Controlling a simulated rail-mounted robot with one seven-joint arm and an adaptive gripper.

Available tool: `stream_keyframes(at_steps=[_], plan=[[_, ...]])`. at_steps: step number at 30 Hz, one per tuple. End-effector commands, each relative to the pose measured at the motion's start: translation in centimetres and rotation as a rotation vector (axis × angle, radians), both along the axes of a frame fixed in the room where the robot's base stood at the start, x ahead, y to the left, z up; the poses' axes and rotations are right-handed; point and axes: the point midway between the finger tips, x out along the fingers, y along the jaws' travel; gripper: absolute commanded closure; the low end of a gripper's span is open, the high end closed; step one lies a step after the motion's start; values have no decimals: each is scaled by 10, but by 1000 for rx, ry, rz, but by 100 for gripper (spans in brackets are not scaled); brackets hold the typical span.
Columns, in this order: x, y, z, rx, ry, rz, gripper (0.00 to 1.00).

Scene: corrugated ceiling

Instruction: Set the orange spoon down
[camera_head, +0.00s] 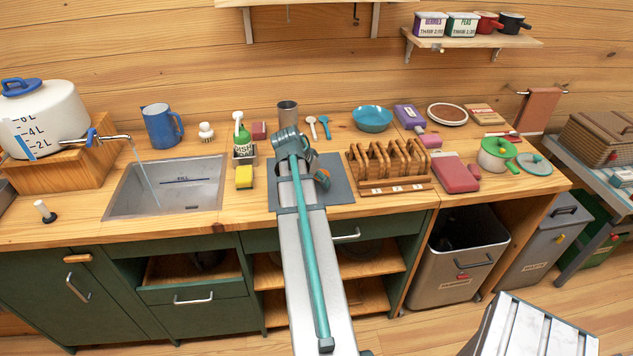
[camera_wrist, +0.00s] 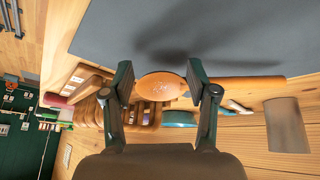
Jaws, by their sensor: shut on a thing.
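The orange spoon (camera_wrist: 162,86) shows close up in the wrist view, its rounded bowl between my two fingers and its handle running to the right past the right finger. My gripper (camera_wrist: 160,84) is shut on the spoon's bowl. A grey mat (camera_wrist: 250,25) fills the top of the wrist view, with a dark shadow on it. The gap between spoon and mat cannot be told exactly.
A wooden rack (camera_head: 388,160) stands right of the mat. A yellow sponge (camera_head: 244,177) and the sink (camera_head: 165,186) lie left. Behind are a metal cup (camera_head: 287,112), a white spoon (camera_head: 311,126), a blue spoon (camera_head: 325,126) and a blue bowl (camera_head: 372,119).

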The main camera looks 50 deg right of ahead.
Motion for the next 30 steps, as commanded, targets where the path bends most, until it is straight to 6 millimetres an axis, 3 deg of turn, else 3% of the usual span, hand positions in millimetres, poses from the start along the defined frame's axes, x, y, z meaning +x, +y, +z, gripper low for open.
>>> stream_keyframes(at_steps=[6, 26, 30], plan=[[0, 0, -16, 0, 0, 0, 61], [-1, 1, -30, 3, 2, -1, 60], [-2, 2, -33, 8, 4, -2, 69]])
